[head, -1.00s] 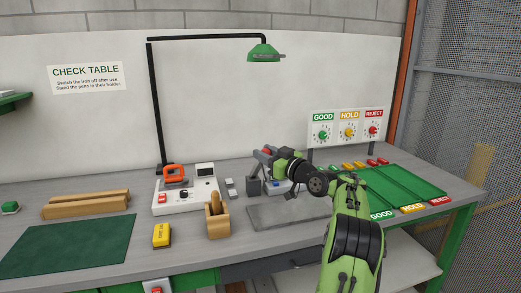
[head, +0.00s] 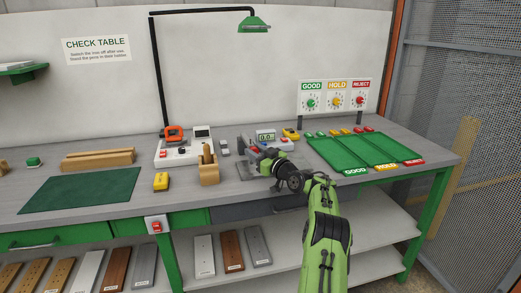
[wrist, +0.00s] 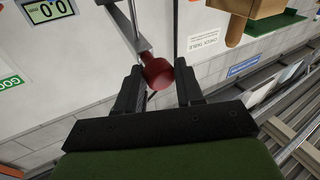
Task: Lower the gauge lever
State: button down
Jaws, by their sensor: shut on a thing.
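The gauge (head: 266,136) stands toward the back of the bench, its small screen reading 0.0; the screen also shows upside down in the wrist view (wrist: 47,9). Its lever has a thin metal arm (wrist: 131,25) ending in a round dark red knob (wrist: 158,72). My gripper (wrist: 160,76) is shut on the knob, with one black finger on each side of it. In the head view my gripper (head: 256,160) is in front of the gauge, and my wrist hides part of the gauge's base.
Green trays marked GOOD, HOLD and REJECT (head: 345,151) lie to the right. A wooden pen holder (head: 209,174) and the white iron station (head: 178,153) stand to the left. The green mat (head: 80,191) is bare.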

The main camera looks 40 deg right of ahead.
jog(key=shift+w+a+f, duration=0.15)
jog(key=shift+a+f, duration=0.1)
jog(key=shift+f, duration=0.1)
jog(key=c, duration=1.1)
grip_release()
jog(key=o, duration=0.3)
jog(key=shift+w, duration=0.2)
jog(key=shift+s, duration=0.1)
jog(key=shift+d, duration=0.1)
jog(key=s, duration=0.5)
jog(key=s+f, duration=0.1)
jog(key=s, duration=0.9)
jog(key=shift+s+a+f+b, duration=0.15)
jog(key=shift+s+a+b, duration=0.1)
jog(key=shift+s+b, duration=0.1)
